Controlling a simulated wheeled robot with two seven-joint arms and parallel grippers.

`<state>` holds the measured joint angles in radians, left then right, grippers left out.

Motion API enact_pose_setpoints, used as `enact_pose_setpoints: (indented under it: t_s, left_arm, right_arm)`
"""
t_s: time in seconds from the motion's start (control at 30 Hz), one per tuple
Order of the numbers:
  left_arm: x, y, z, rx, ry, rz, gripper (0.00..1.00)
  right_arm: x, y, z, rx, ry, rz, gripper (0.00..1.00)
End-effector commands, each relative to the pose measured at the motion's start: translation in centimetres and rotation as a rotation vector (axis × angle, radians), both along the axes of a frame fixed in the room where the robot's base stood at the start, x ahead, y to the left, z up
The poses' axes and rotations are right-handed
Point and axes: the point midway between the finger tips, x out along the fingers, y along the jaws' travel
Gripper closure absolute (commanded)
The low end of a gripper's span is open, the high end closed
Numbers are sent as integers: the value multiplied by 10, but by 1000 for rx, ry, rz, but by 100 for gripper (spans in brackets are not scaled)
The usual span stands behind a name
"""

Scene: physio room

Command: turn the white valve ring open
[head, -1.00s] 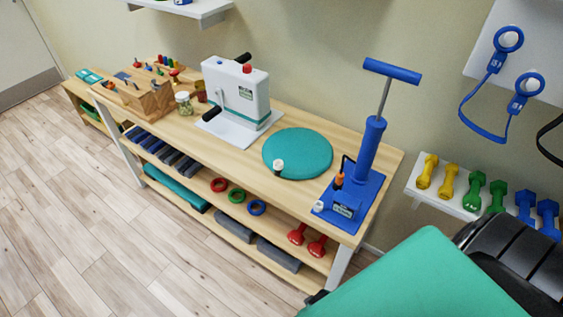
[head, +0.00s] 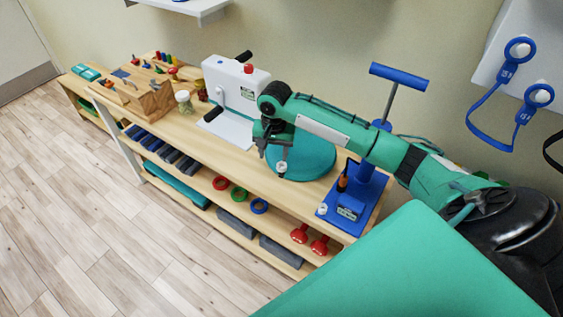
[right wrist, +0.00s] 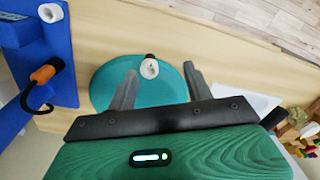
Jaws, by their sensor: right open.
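A small white ring (head: 282,168) on a dark stem stands at the near edge of the teal round cushion (head: 312,160) on the wooden bench. My right gripper (head: 270,143) is above it, pointing down, open and empty. In the right wrist view the white ring (right wrist: 149,68) shows between the spread fingers of my right gripper (right wrist: 159,72), apart from both. A second small white ring (head: 322,209) sits at the corner of the blue pump's base (head: 372,207); it also shows in the right wrist view (right wrist: 50,13). My left gripper is not in view.
The tall blue pump with a T-handle (head: 399,76) stands right of the cushion, close to my right arm. A white press-like device (head: 228,84) stands left of the gripper. Jars (head: 184,102) and a wooden box (head: 155,102) are farther left. The bench front edge is near.

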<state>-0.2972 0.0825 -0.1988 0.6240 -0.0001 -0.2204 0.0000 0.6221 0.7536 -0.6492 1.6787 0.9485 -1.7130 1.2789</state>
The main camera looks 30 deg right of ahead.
Motion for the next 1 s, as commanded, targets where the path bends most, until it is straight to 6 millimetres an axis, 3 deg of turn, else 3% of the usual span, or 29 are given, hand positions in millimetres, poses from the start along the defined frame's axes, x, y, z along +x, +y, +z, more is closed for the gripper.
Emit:
enact_pose_setpoints:
  t_s: [0.03, 0.2, 0.37, 0.47, 1.0]
  left_arm:
    - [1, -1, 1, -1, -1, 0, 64]
    - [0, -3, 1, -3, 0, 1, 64]
    - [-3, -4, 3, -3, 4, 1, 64]
    - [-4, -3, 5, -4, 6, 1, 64]
    - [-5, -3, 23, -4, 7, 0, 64]
  right_arm:
    - [5, -12, 17, -11, 6, -47, 48]
    - [10, -32, 47, -24, 36, -157, 48]
    - [10, -37, 50, -27, 46, -189, 48]
    - [10, -37, 38, -26, 48, -190, 48]
    - [10, -37, -65, -26, 45, -188, 48]
